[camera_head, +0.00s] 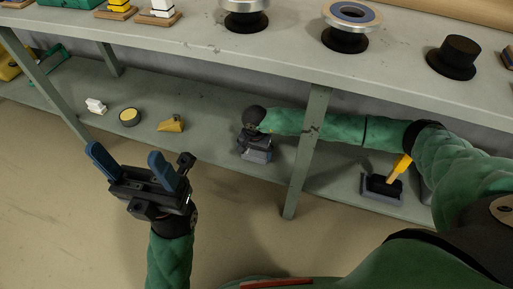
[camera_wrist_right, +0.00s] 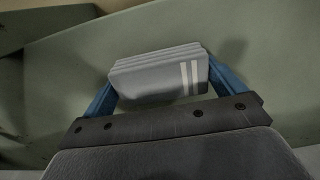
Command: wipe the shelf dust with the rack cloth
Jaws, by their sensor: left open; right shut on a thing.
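My right gripper (camera_wrist_right: 160,88) is shut on a folded grey cloth (camera_wrist_right: 155,78) with pale stripes at one end, its layers stacked between the blue fingers. In the head view the right gripper (camera_head: 255,146) reaches under the upper shelf, and the cloth (camera_head: 259,157) shows just below it, over or on the lower shelf (camera_head: 215,145). I cannot tell whether the cloth touches the shelf. No dust patch can be made out clearly on the lower shelf. My left gripper (camera_head: 127,158) is open and empty, in front of the rack over the floor.
The lower shelf holds a white item (camera_head: 97,105), a round yellow-topped tin (camera_head: 130,116), a yellow wedge-shaped item (camera_head: 171,124) and a black item with a yellow handle (camera_head: 385,187). A rack leg (camera_head: 304,160) stands right of the right gripper. The upper shelf (camera_head: 285,62) carries metal reels.

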